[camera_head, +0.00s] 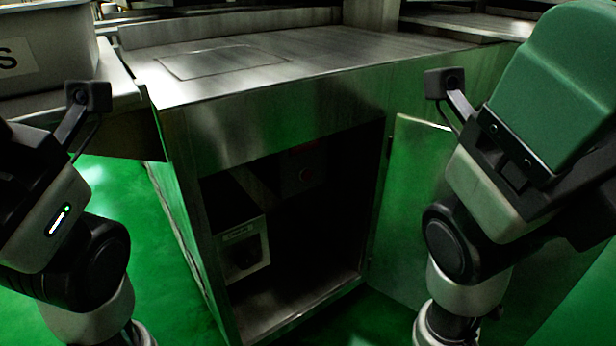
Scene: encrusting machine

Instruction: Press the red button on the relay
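Neither arm touches the button.
A pale box (242,246) with a label and dark round opening stands inside the cabinet at left. The cabinet door (412,215) hangs open to the right. A grey bin (45,50) stands on a surface at upper left. Green floor (150,215) shows in front of the cabinet.

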